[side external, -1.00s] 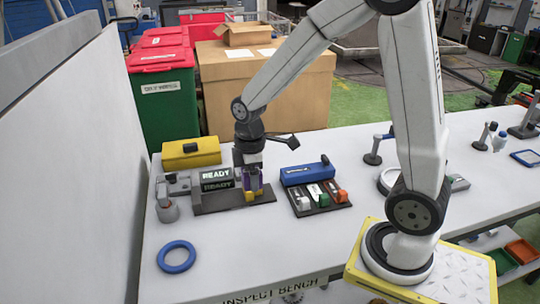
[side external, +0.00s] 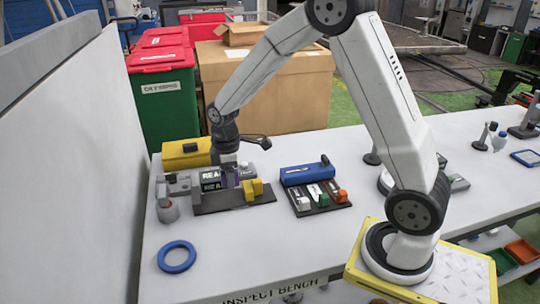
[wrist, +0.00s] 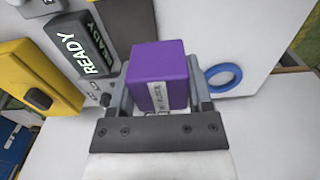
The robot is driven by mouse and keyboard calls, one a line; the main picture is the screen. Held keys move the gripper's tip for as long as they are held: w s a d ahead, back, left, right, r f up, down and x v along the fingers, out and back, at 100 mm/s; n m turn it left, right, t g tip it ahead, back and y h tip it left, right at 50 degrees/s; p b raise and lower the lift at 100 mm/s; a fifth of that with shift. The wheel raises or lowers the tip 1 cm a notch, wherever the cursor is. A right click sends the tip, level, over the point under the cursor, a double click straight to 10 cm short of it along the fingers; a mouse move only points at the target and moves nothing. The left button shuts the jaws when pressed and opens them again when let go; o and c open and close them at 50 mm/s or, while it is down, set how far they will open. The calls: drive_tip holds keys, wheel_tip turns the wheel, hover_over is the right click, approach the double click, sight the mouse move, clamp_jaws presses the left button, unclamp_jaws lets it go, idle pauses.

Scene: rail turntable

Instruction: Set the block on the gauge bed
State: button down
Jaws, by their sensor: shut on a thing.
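My gripper (side external: 228,166) is shut on a purple block (wrist: 161,75) with a white label. In the wrist view, the block sits between the fingers of the gripper (wrist: 161,98). In the side view, the gripper hangs over the gauge, and the block is mostly hidden. The gauge has a dark base plate (side external: 262,197), a yellow piece (side external: 252,189) on its right part and a display (side external: 210,178), which reads READY in the wrist view (wrist: 70,50). I cannot tell whether the block touches the gauge.
A yellow case (side external: 184,154) stands behind the gauge. A blue case (side external: 307,174) and a dark tray with small coloured parts (side external: 318,198) are to the right. A blue ring (side external: 176,257) lies at the front left. The front middle of the bench is clear.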

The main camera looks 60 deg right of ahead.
hover_over(217, 201)
wheel_tip(217, 201, down, 6)
drive_tip(key=shift+s+r, duration=0.1)
drive_tip(key=shift+w+f, duration=0.25)
drive_tip(key=shift+f, duration=1.65)
drive_tip(key=shift+f, duration=0.15)
unclamp_jaws()
wheel_tip(217, 201, up, 12)
